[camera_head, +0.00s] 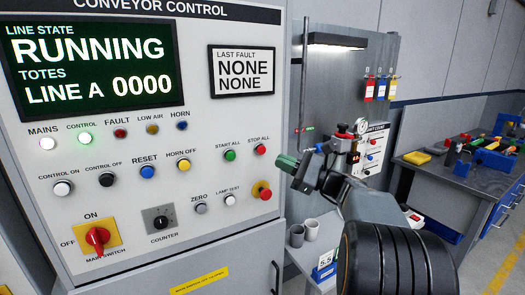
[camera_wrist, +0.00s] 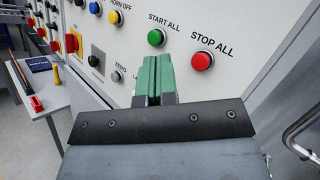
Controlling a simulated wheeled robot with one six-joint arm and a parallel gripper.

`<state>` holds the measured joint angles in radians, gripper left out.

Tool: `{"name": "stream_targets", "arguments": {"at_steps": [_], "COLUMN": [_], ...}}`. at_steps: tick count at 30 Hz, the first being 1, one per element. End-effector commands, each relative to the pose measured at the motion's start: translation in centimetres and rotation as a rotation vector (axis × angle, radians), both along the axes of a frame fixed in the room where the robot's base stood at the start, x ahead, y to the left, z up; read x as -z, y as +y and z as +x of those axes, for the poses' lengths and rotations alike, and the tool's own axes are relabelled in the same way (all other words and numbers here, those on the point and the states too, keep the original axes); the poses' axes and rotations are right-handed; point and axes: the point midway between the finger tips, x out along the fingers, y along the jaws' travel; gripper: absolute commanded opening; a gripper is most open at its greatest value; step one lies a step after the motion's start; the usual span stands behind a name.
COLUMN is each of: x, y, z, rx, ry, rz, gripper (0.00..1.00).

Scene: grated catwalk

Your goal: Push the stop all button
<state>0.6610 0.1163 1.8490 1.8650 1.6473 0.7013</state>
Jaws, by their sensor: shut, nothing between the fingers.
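The red stop all button (camera_head: 260,149) sits at the right side of the conveyor control panel, under its label. It also shows in the wrist view (camera_wrist: 202,61), right of the green start all button (camera_wrist: 156,37). My gripper (camera_head: 283,161) has green fingers and is to the right of and a little below the stop all button in the head view. In the wrist view my gripper (camera_wrist: 160,60) is shut and empty, with its fingertips pointing toward the panel below the start all button. The fingertips look apart from the stop all button, but the exact gap is unclear.
The display (camera_head: 88,62) reads RUNNING. A red and yellow emergency knob (camera_head: 263,190), a white lamp test button (camera_head: 230,199) and a grey zero button (camera_head: 200,208) are below. A workbench (camera_head: 438,178) with bins stands at the right. A metal handle (camera_wrist: 300,135) sticks out.

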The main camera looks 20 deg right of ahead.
Motion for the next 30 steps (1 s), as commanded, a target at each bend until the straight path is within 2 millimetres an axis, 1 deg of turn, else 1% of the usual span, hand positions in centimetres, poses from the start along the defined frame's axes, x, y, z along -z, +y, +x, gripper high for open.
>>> {"name": "stream_targets", "arguments": {"at_steps": [1, 6, 15, 21, 30], "x": [-0.1, -0.1, -0.1, 0.0, 0.0], "y": [0.1, 0.4, 0.7, 0.8, 0.8], "z": [0.7, 2.9, 5.8, 6.7, 6.9], "rx": [-0.003, -0.003, -0.001, -0.001, -0.001], "ry": [0.002, 0.0, 0.001, 0.0, -0.001], "rz": [0.001, 0.0, 0.0, -0.001, -0.001], "gripper": [0.0, 0.0, 0.0, 0.0, 0.0]}}
